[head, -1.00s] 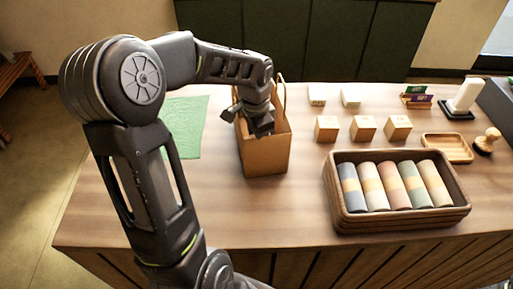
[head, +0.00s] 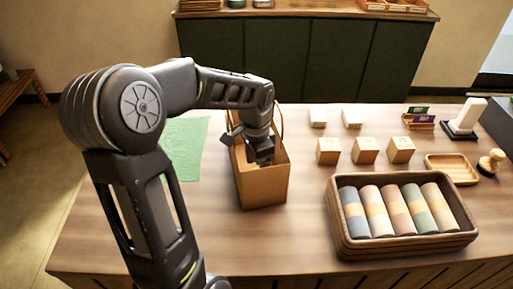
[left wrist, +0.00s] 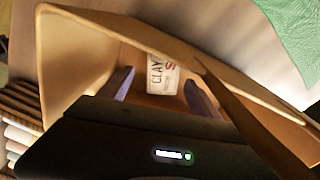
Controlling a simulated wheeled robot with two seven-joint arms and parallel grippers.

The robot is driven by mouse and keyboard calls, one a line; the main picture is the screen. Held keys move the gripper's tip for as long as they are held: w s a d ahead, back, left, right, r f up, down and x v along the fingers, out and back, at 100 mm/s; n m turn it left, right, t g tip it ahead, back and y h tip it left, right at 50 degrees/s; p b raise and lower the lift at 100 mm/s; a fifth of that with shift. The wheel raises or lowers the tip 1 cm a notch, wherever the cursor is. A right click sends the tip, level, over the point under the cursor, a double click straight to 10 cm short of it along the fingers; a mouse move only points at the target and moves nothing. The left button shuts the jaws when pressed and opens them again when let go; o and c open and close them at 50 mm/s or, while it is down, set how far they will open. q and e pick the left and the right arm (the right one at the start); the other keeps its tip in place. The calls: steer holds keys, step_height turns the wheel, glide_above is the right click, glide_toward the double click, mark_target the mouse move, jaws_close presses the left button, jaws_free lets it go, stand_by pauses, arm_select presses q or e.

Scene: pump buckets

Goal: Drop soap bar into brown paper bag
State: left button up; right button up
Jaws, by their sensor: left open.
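The brown paper bag (head: 264,188) stands open on the wooden counter, left of centre. My left gripper (head: 250,146) is at the bag's mouth, pointing down, with its fingers partly hidden by the bag. In the left wrist view my left gripper (left wrist: 161,92) has its two fingers spread apart inside the bag opening (left wrist: 62,70). A pale soap bar (left wrist: 161,76) with a printed "CLAY" label shows between and beyond the fingers, inside the bag. My right gripper is not in view.
A green cloth (head: 184,147) lies left of the bag. Small pale blocks (head: 318,118) and several wooden cubes (head: 365,150) sit to the right. A wooden tray (head: 400,250) of rolled cloths is at the front right. The counter just right of the bag is clear.

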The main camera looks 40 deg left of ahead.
arm_select(q)
step_height(320, 180, up, 10)
steer(key=shift+s+b, duration=0.15)
steer(key=shift+b, duration=0.25)
steer(key=shift+f, duration=0.1)
stand_by(0.6)
